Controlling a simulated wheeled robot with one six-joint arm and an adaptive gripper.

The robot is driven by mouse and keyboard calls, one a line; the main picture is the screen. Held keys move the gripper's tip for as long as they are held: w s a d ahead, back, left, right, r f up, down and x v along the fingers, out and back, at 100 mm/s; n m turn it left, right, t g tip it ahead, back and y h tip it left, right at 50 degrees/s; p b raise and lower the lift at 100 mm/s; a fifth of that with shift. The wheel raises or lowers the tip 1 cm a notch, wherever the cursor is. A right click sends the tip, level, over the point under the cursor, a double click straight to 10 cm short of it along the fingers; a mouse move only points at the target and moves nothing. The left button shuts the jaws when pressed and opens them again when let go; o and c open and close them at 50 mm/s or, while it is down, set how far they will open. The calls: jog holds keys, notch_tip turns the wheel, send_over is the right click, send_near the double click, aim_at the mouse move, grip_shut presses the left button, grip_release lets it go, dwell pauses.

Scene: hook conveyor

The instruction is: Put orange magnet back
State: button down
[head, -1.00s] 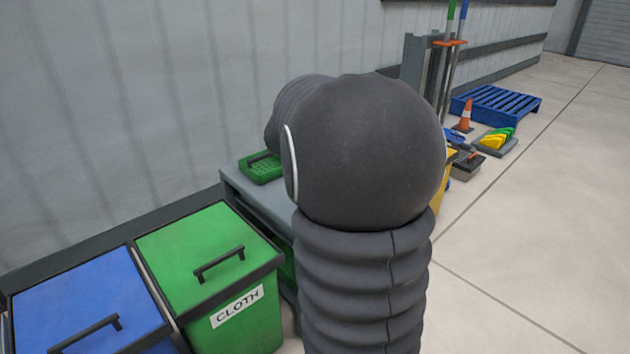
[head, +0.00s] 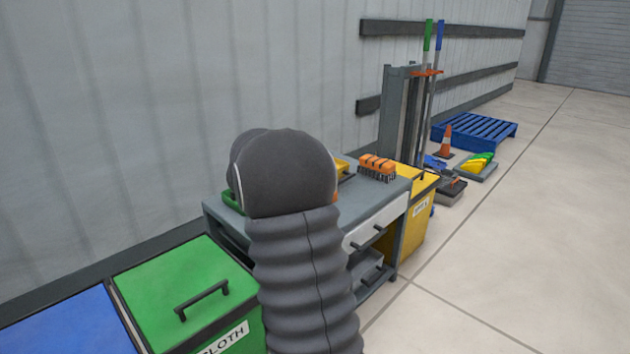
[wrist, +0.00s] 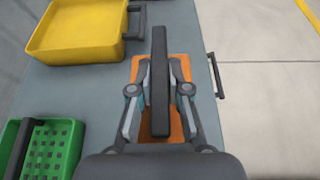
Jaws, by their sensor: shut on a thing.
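The orange magnet (wrist: 178,136) shows in the wrist view as an orange plate under a long black bar handle. My gripper (wrist: 158,78) is shut on that handle, with one finger on each side. The magnet is over the grey bench top (wrist: 95,95); I cannot tell whether it touches the bench. In the head view my arm hides the gripper and most of the magnet.
A yellow tray (wrist: 50,50) lies ahead left and a green basket (wrist: 60,155) nearer left. Green (head: 185,290) and blue (head: 60,325) bins stand in front.

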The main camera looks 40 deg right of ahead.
jog(key=shift+f+b, duration=0.5)
jog(key=shift+f, duration=1.35)
jog(key=shift+f, duration=0.1)
jog(key=c, duration=1.1)
grip_release()
jog(key=shift+c, duration=0.2)
